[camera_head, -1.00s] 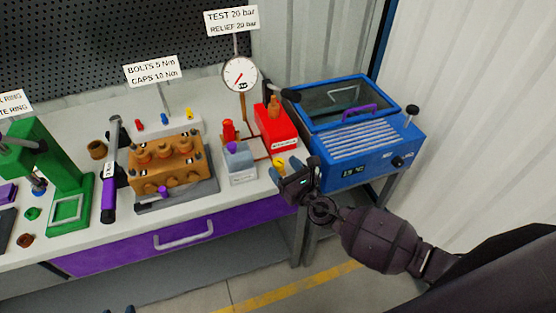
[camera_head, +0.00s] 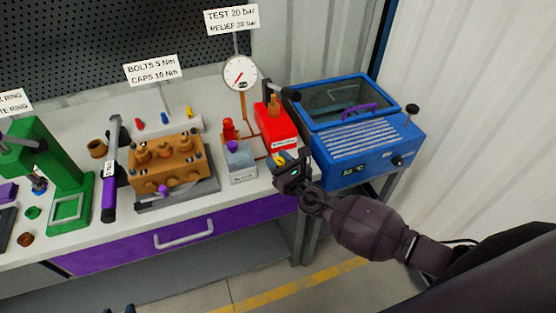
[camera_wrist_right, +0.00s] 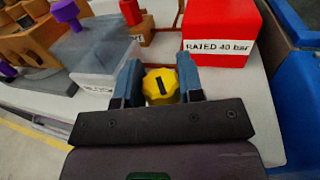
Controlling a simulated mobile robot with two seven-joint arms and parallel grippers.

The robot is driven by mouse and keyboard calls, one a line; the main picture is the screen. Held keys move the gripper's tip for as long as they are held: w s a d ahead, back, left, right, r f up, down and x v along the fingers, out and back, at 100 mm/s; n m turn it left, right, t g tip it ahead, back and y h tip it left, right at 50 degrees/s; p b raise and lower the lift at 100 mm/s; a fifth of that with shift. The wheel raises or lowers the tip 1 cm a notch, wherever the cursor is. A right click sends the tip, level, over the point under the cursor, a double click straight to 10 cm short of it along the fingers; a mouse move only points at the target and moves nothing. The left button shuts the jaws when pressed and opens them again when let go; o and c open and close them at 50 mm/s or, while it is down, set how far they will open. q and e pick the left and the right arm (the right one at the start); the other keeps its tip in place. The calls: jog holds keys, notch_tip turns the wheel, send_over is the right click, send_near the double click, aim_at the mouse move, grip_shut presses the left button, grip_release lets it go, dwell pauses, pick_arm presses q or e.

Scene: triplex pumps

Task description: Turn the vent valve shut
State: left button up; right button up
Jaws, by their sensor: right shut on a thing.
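The vent valve's yellow knob (camera_wrist_right: 160,86) sits between the two fingers of my right gripper in the right wrist view, with a dark slot mark on its top. My right gripper (camera_head: 283,163) is shut on this knob at the front edge of the bench, right of the grey block with the purple knob. In the head view a bit of yellow (camera_head: 280,160) shows at the fingertips, and the gripper hides the rest of the valve. At the bottom edge of the head view, only small dark blue tips of my left gripper (camera_head: 119,309) show.
The grey block (camera_head: 240,168) stands close left of the gripper. A red box marked RATED 40 bar (camera_wrist_right: 222,35) stands behind it. The blue machine (camera_head: 372,155) is close to the right. A pressure gauge (camera_head: 240,73) stands behind, its needle toward lower left.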

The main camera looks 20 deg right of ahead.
jog(key=shift+r+m+h+p, duration=0.1)
jog(key=shift+m+h+p, duration=0.3)
jog(key=shift+h+p, duration=0.2)
jog(key=shift+m+t+h+p, duration=0.3)
jog(key=shift+m+h+p, duration=0.35)
jog(key=shift+h, duration=0.35)
jog(key=m+h, duration=0.2)
jog(key=h, duration=0.1)
jog(key=shift+p, duration=0.3)
pick_arm(q)
jog(key=shift+s+a+r, duration=0.1)
jog(key=shift+s+r, duration=0.4)
jog(key=shift+r, duration=0.3)
pick_arm(e)
jog(key=shift+m+h, duration=0.85)
jog(key=shift+h, duration=0.45)
pick_arm(q)
jog(key=shift+r, duration=0.15)
pick_arm(e)
jog(key=shift+d+h, duration=0.1)
jog(key=shift+h, duration=0.2)
jog(key=o, duration=0.9)
pick_arm(q)
jog(key=shift+w, duration=0.1)
